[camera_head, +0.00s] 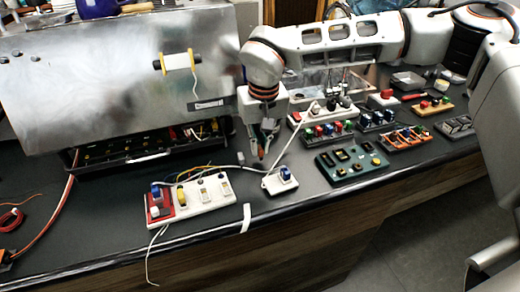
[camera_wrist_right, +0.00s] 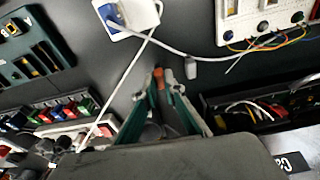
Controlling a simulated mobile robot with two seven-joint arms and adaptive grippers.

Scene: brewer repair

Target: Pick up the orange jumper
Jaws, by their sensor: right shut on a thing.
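My right gripper (camera_head: 261,155) points down over the dark bench, just left of a small white module with a blue part. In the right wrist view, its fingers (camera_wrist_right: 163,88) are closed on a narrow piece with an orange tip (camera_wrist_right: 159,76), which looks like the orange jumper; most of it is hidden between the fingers. Several similar orange pieces sit in a dark rack (camera_head: 405,138) at the right of the bench. My left gripper is not in view.
The small white module (camera_head: 280,181) trails a white cable. A white switch board (camera_head: 192,200) lies to its left, a green panel (camera_head: 350,162) to its right. The metal brewer housing (camera_head: 120,75) stands behind left. The bench's front edge is close.

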